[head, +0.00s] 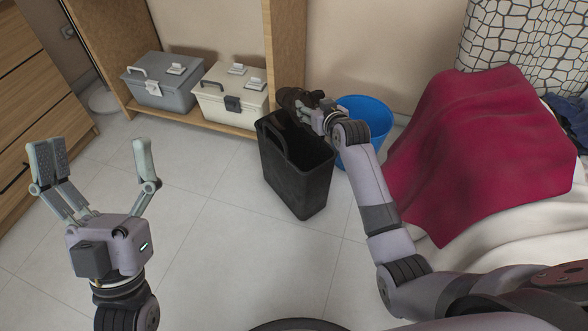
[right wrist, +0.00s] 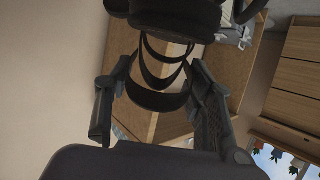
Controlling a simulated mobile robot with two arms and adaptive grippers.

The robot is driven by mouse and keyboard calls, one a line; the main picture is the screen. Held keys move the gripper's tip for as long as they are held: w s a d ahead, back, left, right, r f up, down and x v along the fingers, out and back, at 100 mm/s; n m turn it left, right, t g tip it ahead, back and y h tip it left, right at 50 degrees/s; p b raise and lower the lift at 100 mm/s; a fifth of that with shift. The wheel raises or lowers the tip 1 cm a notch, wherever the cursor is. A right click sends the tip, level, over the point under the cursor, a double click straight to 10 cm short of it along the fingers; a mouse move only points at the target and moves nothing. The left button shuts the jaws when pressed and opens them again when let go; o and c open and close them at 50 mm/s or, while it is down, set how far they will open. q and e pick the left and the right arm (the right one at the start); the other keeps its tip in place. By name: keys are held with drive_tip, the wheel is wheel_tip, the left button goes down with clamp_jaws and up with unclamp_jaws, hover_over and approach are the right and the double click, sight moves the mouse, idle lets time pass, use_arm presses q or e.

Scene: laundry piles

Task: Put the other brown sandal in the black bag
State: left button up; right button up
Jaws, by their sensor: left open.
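The black bag (head: 298,188) stands upright on the floor in the middle of the head view, with its handle up at the left of its opening. A dark brown sandal (head: 291,97) is at the end of my right gripper (head: 308,108), above the bag's back rim. In the right wrist view the sandal's curved straps (right wrist: 158,98) lie between the two fingers (right wrist: 160,75), which are shut on it. My left gripper (head: 95,155) is open and empty, raised at the left, well apart from the bag. The inside of the bag is dark and its contents cannot be seen.
A blue bin (head: 372,116) stands right behind the bag. A grey toolbox (head: 160,88) and a cream toolbox (head: 228,100) sit on a low wooden shelf. A red cloth (head: 485,150) covers the pile at the right. Tiled floor (head: 215,240) is clear between left gripper and bag.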

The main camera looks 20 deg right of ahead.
drive_tip(key=o, duration=0.4)
drive_tip(key=shift+o, duration=0.2)
drive_tip(key=v, duration=1.2)
drive_tip(key=shift+a, duration=0.1)
